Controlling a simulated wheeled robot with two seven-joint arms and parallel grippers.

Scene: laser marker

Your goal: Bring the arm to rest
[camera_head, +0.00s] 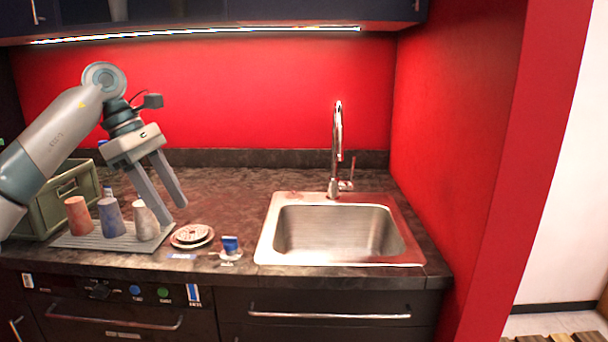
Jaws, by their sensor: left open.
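My left arm comes in from the left, raised over the counter. Its gripper (181,212) points down with its two long fingers apart, open and with nothing between them. The fingertips are just right of the white cup (145,221), above the counter; whether a finger touches the cup I cannot tell. My right gripper is not in view.
A green crate (72,190) is behind. Stacked plates (192,236), a small blue-and-white item (230,246) and a sink (410,256) with a faucet (338,150) lie rightward.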

